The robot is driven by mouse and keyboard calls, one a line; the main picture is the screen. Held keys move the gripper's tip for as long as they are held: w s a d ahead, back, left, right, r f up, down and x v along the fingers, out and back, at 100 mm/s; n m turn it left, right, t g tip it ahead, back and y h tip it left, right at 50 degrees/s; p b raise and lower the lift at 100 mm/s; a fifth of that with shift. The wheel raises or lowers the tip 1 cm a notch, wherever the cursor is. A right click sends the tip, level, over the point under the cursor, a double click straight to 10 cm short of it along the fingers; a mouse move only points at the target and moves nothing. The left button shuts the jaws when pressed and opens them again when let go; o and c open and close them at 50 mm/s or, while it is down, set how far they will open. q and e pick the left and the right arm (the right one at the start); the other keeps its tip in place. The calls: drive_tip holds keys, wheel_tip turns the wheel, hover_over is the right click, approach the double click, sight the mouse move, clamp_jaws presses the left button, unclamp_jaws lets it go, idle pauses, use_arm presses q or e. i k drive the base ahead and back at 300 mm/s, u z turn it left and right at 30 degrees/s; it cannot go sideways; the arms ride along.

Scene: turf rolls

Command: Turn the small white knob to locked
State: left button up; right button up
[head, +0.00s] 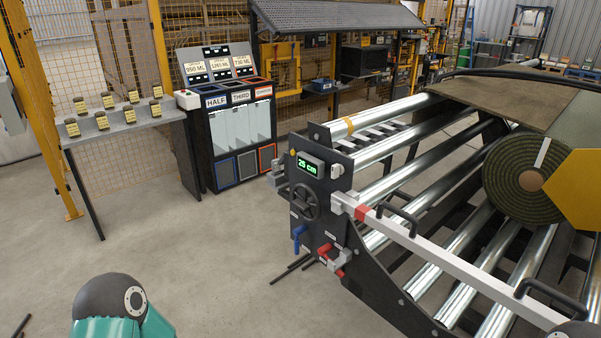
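The black end panel (318,215) of the roller machine stands right of the middle. A small white knob-like piece (336,171) sits on it, just right of the green display (310,166) reading "25 cm". It is too small to tell its setting. A black handwheel (304,202) is below the display. Lower down are a blue lever (298,236) and a red-handled valve-like fitting (330,262); their labels are unreadable. Neither of my grippers is in view. Only a teal and black part of my arm shows at the bottom left, well away from the panel.
A turf roll (515,165) lies on the rollers. Dark rods (290,270) lie on the floor by the panel. A bin stand (240,135) and jar shelf (125,125) stand behind clear floor.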

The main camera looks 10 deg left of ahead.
sight(337, 170)
drive_tip(key=z, duration=0.05)
drive_tip(key=k, duration=0.55)
drive_tip(key=u, duration=0.45)
drive_tip(key=i, duration=1.3)
drive_tip(key=u, duration=0.5)
